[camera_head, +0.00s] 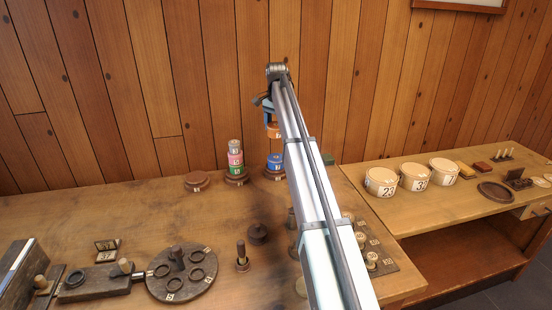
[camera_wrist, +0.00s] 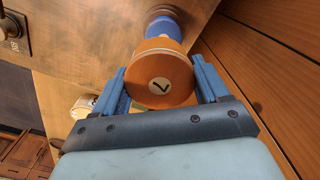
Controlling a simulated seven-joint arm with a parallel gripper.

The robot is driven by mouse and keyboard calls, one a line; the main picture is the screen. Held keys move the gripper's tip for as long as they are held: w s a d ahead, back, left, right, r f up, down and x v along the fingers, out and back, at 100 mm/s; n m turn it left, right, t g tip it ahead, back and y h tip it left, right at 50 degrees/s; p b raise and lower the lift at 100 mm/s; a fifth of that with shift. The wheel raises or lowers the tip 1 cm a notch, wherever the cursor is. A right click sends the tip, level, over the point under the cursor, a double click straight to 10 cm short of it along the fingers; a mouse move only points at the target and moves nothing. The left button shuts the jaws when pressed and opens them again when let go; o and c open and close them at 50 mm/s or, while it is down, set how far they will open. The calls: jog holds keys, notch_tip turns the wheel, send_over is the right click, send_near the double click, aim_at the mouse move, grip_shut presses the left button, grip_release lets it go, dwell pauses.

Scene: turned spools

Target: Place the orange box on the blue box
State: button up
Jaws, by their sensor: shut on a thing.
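The orange box (camera_head: 273,130) is a round turned spool, held high at the back of the bench. In the wrist view the orange box (camera_wrist: 158,70) shows a pale disc marked 7 on its near end. My gripper (camera_wrist: 160,82) is shut on it, with one blue finger on each side. The blue box (camera_head: 274,161) sits below it on a dark round base, partly hidden by my arm. In the wrist view the blue box (camera_wrist: 165,27) shows just beyond the orange one, partly covered by it. I cannot tell exactly how wide the gap between them is.
Left of the blue box stands a stack with a pink piece (camera_head: 236,158) and a green piece (camera_head: 237,169). An empty-looking round base (camera_head: 197,181) is further left. White numbered tubs (camera_head: 381,181) stand on the right table. The wooden wall is close behind.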

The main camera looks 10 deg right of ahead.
aim_at(276, 157)
jog(key=shift+w, duration=0.35)
jog(key=shift+d+f, duration=0.1)
jog(key=shift+f, duration=4.85)
jog(key=shift+f, duration=0.1)
jog(key=o, duration=1.1)
notch_tip(276, 157, up, 12)
jog(key=shift+r, duration=0.15)
